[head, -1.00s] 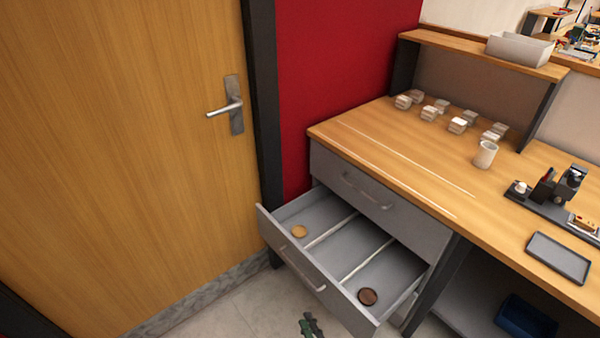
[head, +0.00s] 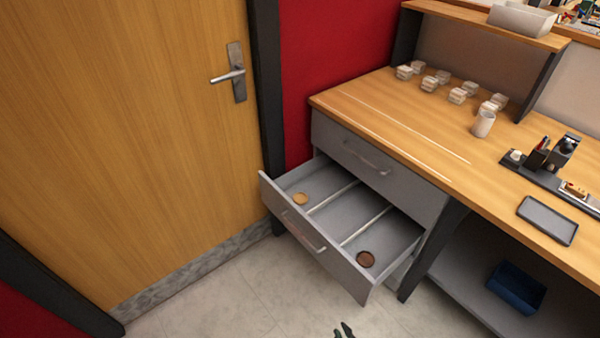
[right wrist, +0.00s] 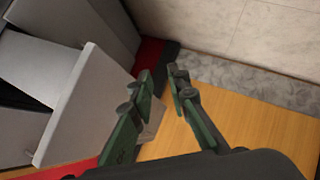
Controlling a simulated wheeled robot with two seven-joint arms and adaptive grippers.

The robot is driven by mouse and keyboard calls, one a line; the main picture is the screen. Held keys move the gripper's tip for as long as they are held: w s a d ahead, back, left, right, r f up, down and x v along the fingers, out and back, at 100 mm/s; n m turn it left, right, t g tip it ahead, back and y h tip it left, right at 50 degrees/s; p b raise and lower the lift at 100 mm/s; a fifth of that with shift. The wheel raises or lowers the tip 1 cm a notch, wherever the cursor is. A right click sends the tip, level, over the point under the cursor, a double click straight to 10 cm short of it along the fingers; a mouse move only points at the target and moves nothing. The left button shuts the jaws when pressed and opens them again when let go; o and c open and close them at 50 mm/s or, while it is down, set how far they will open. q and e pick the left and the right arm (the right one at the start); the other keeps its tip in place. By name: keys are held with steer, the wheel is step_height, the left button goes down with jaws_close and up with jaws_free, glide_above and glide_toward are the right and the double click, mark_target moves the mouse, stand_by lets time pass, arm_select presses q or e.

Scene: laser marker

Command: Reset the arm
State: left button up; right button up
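My right gripper (head: 344,331) shows only as dark fingertips at the bottom edge of the head view, over the floor in front of the open drawer (head: 352,274). In the right wrist view its two green fingers (right wrist: 160,82) stand apart with nothing between them. My left gripper is in neither current view.
A wooden door (head: 120,130) is at left. The desk (head: 400,115) carries several small containers, a white cup (head: 484,123), a dark tray (head: 547,220) and a black device. A blue bin (head: 516,287) sits on the lower shelf. The floor (head: 235,300) before the drawer is clear.

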steer(key=s+d+f+m+g+h, duration=0.1)
steer(key=s+d+f+m+g, duration=0.2)
steer(key=s+d+f, duration=0.45)
steer(key=s+d+f+m+g+h, duration=0.1)
steer(key=s+d+f+m+g, duration=0.3)
steer(key=s, duration=0.7)
arm_select(q)
steer(key=s+a+f+p, duration=0.2)
steer(key=s+p, duration=0.6)
steer(key=p, duration=0.2)
steer(key=s+a+f+p, duration=0.2)
steer(key=s+p, duration=0.5)
steer(key=p, duration=0.3)
steer(key=shift+s+f+m+t, duration=0.3)
steer(key=shift+s+f+m, duration=0.05)
steer(key=shift+m, duration=0.05)
arm_select(e)
steer(key=s+d+f+g, duration=0.1)
steer(key=s+d+f, duration=0.1)
steer(key=s, duration=0.9)
steer(key=s+d+f+m+g, duration=0.1)
steer(key=s+d+f, duration=0.2)
steer(key=s, duration=0.9)
steer(key=s+d+f+g, duration=0.1)
steer(key=s+d+f, duration=0.2)
steer(key=s, duration=0.9)
steer(key=shift+d+f+m, duration=0.2)
steer(key=shift+f+m, duration=0.2)
steer(key=shift+f, duration=0.3)
